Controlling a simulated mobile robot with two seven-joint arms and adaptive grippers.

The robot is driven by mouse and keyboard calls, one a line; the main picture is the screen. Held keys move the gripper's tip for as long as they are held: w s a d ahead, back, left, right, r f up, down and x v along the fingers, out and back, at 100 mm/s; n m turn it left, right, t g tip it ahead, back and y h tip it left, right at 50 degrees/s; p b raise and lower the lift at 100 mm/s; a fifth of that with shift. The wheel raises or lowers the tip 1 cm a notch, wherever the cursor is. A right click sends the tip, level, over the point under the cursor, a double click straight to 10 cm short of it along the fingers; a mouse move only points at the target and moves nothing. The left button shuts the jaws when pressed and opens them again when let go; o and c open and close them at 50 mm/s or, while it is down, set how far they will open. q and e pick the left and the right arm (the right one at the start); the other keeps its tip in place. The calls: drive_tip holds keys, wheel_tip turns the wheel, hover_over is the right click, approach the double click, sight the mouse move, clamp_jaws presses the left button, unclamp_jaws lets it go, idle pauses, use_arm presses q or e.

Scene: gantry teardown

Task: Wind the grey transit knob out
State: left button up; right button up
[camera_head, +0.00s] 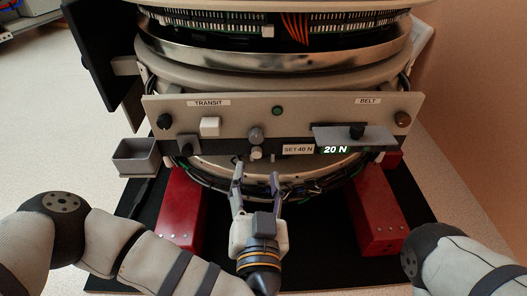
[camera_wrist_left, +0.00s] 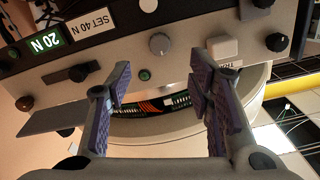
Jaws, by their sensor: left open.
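The front panel (camera_head: 300,112) carries a label reading TRANSIT (camera_head: 208,103) at its left. A round grey knob (camera_head: 256,135) sits at the panel's lower middle; it also shows in the left wrist view (camera_wrist_left: 159,44). I cannot tell for certain that it is the transit knob. A paler small knob (camera_head: 257,153) sits just below it. My left gripper (camera_head: 256,177) is open and empty, below and in front of these knobs. In the left wrist view the grey knob appears between the two fingers (camera_wrist_left: 160,75), apart from them. My right gripper is out of view.
A white block (camera_head: 209,126) sits under the TRANSIT label, with black knobs (camera_head: 164,122) nearby. A grey open bin (camera_head: 136,157) is at the left. The display (camera_head: 335,150) reads 20 N beside a SET 40 N label (camera_head: 298,149). Red blocks (camera_head: 182,208) flank the gripper.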

sight(256, 141)
use_arm(q)
drive_tip(key=w+b, duration=0.1)
drive_tip(key=w, duration=0.3)
drive_tip(key=w+b, duration=0.2)
drive_tip(key=w, duration=0.3)
drive_tip(key=shift+w+a+f, duration=0.1)
drive_tip(key=shift+f, duration=0.1)
drive_tip(key=shift+w+r+b, duration=0.2)
drive_tip(key=shift+w+b, duration=0.15)
drive_tip(key=shift+w, duration=0.1)
clamp_jaws()
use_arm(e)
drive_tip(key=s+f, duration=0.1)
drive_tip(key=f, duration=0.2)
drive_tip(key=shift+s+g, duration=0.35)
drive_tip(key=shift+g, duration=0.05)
